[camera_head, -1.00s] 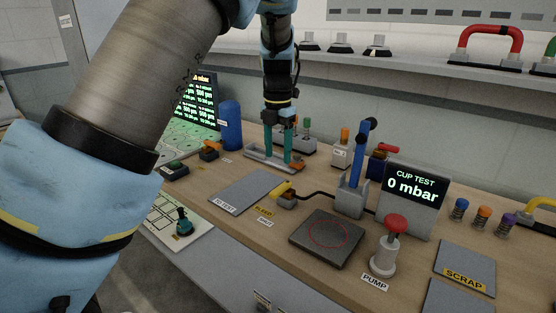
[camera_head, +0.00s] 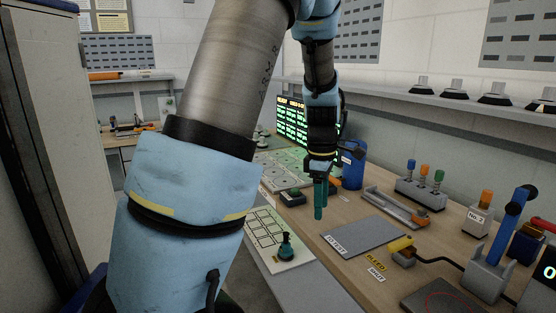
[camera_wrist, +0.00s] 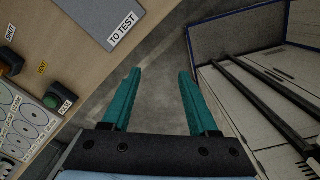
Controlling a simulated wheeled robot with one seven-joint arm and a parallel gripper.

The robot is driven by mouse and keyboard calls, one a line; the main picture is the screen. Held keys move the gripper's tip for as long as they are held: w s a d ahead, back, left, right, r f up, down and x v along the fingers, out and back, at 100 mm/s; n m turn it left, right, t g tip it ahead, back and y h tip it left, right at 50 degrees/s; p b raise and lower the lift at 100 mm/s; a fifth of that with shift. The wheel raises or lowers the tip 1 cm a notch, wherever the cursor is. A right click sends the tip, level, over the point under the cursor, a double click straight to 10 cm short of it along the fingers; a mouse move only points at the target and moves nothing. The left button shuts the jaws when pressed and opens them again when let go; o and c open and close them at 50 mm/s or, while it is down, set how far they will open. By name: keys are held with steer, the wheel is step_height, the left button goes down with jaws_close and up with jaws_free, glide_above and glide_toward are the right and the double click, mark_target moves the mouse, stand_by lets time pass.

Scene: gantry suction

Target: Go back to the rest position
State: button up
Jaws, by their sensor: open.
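My blue and grey arm fills the middle of the head view and hides part of the bench and the wall.
The wrist view shows the TO TEST label (camera_wrist: 122,28) and a dark-railed structure at right. A tall grey cabinet (camera_head: 45,150) stands left.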

steer(key=s+a+m, duration=0.4)
steer(key=a+m, duration=0.3)
steer(key=a, duration=0.1)
steer(key=s+a+m+t, duration=0.1)
steer(key=s+a+m, duration=0.4)
steer(key=a+m, duration=0.2)
steer(key=shift+s+a+f+t, duration=0.3)
steer(key=shift+a+f, duration=0.05)
steer(key=shift+a, duration=0.95)
